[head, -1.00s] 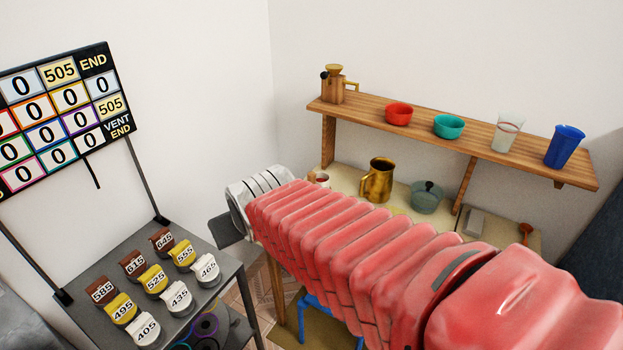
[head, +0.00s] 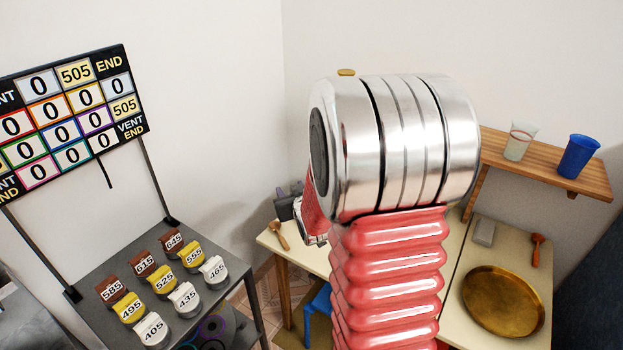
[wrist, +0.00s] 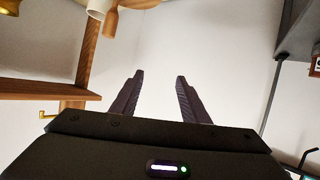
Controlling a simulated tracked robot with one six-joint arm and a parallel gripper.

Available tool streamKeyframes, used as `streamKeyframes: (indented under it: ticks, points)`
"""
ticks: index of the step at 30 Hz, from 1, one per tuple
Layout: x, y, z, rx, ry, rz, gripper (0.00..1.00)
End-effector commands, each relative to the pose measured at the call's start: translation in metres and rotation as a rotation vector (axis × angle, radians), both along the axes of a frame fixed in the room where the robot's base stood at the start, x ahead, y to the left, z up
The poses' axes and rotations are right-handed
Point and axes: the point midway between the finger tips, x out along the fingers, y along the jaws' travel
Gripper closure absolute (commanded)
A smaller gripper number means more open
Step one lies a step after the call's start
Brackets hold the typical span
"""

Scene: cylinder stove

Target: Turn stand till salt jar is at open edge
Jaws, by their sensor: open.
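My gripper (wrist: 160,75) is open and empty in the wrist view, with its two dark fingers apart against a bare pale wall. I cannot make out a salt jar in either view, and no turning stand can be told for sure. In the head view my raised red and silver arm hides the middle of the table and much of the wall shelf. A round brass tray (head: 505,300) lies on the right part of the cream table (head: 455,245); I cannot tell whether it turns.
The wooden shelf (head: 550,175) holds a clear glass (head: 519,141) and a blue cup (head: 578,156). Wooden spoons (head: 278,235) and a grey block (head: 484,232) lie on the table. A dark rack with numbered tags (head: 163,280) and a number board (head: 70,120) stand at left.

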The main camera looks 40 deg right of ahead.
Motion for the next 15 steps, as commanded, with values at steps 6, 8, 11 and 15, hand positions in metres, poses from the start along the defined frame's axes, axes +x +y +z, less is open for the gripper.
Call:
streamKeyframes:
  ticks: [6,8,11,15]
  points:
    - [0.001,-0.040,-0.033,-0.018,-0.100,-0.028,0.59]
    - [-0.001,-0.049,-0.041,-0.023,-0.130,-0.037,0.59]
    - [-0.006,-0.064,-0.055,-0.031,-0.181,-0.047,0.59]
    - [-0.017,-0.083,-0.073,-0.041,-0.255,-0.068,0.59]
